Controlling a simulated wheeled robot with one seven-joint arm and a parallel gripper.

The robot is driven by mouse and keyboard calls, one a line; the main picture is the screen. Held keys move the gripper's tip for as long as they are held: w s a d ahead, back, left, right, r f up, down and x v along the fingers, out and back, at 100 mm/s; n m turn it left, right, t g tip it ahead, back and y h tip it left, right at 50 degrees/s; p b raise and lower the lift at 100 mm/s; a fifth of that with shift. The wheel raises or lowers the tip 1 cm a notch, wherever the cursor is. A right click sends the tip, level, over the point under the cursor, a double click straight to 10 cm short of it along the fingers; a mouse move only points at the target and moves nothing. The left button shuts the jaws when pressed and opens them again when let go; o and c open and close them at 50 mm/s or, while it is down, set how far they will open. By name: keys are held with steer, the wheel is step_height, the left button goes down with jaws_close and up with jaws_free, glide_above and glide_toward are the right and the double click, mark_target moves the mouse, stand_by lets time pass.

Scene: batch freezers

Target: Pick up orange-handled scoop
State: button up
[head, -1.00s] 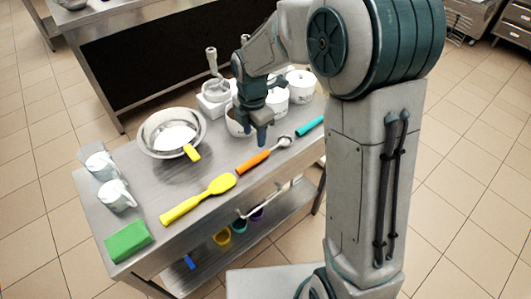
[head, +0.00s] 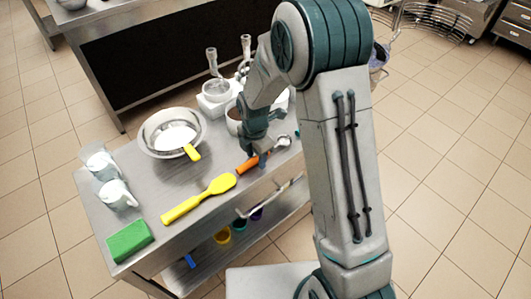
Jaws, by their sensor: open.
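The orange-handled scoop (head: 246,166) lies near the front edge of the steel table. Its handle points to the lower left, and its metal bowl (head: 283,141) is at the upper right. My gripper (head: 262,158) points down at the scoop, over the bowl end of the orange handle, with its fingers covering part of it. The fingers are open. I cannot tell whether they touch the handle.
A yellow spatula (head: 200,199) lies left of the scoop. Behind it is a metal bowl (head: 146,145) with white powder and a yellow-handled tool. White pitchers (head: 115,195) and a green block (head: 129,241) stand left. A white tub (head: 234,121) is behind my gripper.

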jaws_close()
steer(key=shift+r, duration=0.1)
